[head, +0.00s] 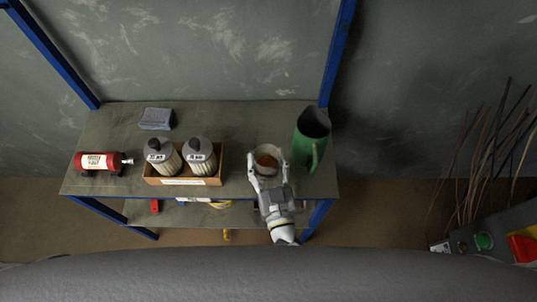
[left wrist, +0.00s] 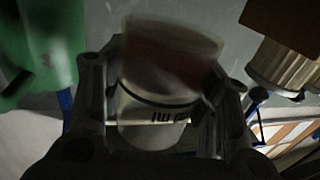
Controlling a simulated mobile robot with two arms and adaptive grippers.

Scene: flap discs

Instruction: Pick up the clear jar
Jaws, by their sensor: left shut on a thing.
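The clear jar (head: 267,158) is at the right part of the bench in the head view, with brown contents showing inside. My left gripper (head: 269,172) has one finger on each side of it and is shut on it. In the left wrist view the jar (left wrist: 165,75) fills the middle between the dark fingers, blurred at one end. A pale band with partly readable dark lettering shows on it. I cannot tell whether the jar still touches the bench. My right gripper is not in view.
A green jug (head: 312,137) stands close to the right of the jar. A red cylinder (head: 98,161) and a blue-grey block (head: 156,118) are farther left.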

